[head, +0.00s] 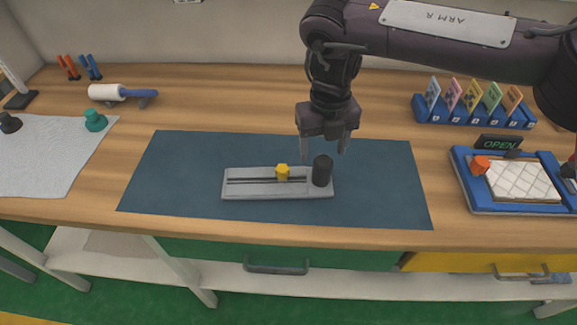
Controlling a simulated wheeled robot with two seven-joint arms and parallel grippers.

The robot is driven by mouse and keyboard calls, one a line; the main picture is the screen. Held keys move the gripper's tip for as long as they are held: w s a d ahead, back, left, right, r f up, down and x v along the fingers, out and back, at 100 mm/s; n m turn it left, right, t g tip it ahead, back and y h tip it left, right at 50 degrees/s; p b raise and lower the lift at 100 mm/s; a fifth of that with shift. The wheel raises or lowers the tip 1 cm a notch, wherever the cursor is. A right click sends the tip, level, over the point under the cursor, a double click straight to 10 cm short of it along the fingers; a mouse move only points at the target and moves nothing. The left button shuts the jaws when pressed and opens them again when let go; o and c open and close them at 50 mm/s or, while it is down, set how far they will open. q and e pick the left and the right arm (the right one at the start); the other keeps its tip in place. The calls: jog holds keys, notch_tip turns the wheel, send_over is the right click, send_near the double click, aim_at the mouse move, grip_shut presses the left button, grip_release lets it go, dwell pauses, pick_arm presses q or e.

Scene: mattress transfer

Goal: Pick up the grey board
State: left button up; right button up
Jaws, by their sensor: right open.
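The grey board (245,189) lies flat on a dark blue mat (380,200) in the middle of the table. It is long and slotted, with a small yellow piece (282,172) near its middle and a black cylinder (322,171) standing at its right end. My right gripper (324,156) points down with its two fingers apart, above and just behind the board's right end, by the black cylinder. Nothing shows between its fingers except what lies beyond or below. Whether the fingers touch the cylinder cannot be told. My left gripper is not in view.
A blue card rack (472,114) and a blue tray (465,185) with a white quilted pad (522,182) stand at the right. A grey cloth (50,155), a green piece (95,121) and a white roller (104,92) are at the left. The mat around the board is clear.

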aim_at(323, 161)
jog(key=f, duration=0.3)
jog(key=shift+s+p, duration=0.2)
jog(key=shift+p, duration=0.2)
notch_tip(323, 161, down, 4)
jog(key=shift+d+r+p, duration=0.1)
jog(key=shift+d+p, duration=0.05)
jog(key=shift+p, duration=0.35)
jog(key=shift+f, duration=0.4)
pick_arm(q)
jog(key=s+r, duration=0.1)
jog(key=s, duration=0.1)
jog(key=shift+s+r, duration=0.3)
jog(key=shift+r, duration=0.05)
pick_arm(e)
jog(key=shift+w, duration=0.1)
jog(key=c, duration=1.3)
